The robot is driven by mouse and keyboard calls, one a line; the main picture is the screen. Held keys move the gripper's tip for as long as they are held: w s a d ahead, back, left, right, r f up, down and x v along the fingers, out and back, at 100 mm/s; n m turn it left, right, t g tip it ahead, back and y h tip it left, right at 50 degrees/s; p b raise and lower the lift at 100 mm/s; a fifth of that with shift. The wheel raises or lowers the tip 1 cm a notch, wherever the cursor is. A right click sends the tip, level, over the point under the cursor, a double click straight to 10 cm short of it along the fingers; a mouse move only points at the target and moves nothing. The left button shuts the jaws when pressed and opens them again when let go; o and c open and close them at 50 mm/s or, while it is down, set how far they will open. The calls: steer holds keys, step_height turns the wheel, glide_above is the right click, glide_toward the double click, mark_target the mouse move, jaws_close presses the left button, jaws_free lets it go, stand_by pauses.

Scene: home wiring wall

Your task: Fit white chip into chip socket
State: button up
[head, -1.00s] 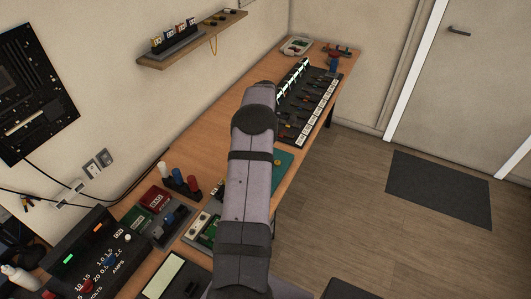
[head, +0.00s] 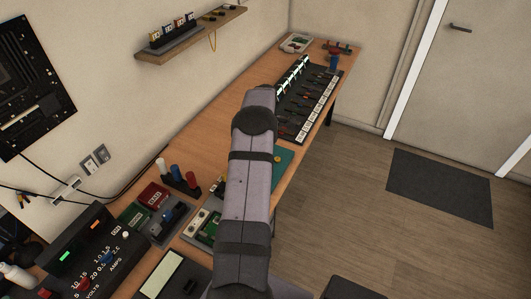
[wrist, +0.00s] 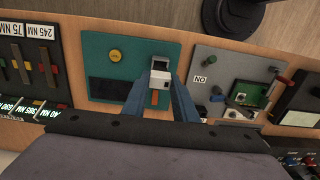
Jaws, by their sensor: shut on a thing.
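The white chip (wrist: 163,82) is a small pale block with a dark spot, held between the two blue fingers of my gripper (wrist: 160,88) in the wrist view. It is over the teal board (wrist: 105,46). A small dark square with a pale edge (wrist: 160,62), which looks like the chip socket, is just above the chip in the picture. Whether the chip touches it, I cannot tell. In the head view my arm hides the gripper and chip; only part of the teal board (head: 284,160) shows.
A grey panel (wrist: 207,66) with levers and a green circuit board (wrist: 248,95) is close to the right. A black panel with coloured handles (wrist: 40,68) is to the left. An orange piece (wrist: 155,98) shows between the fingers. The wooden bench (head: 213,118) has bare room toward the wall.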

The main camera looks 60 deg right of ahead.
steer(key=shift+f+b, duration=0.55)
steer(key=shift+f, duration=0.7)
steer(key=shift+f+b, duration=1.3)
steer(key=shift+f, duration=0.55)
stand_by(0.7)
steer(key=o, duration=1.1)
steer(key=shift+r, duration=0.15)
steer(key=shift+r+b, duration=1.15)
steer(key=shift+r, duration=2.4)
steer(key=shift+w, duration=0.1)
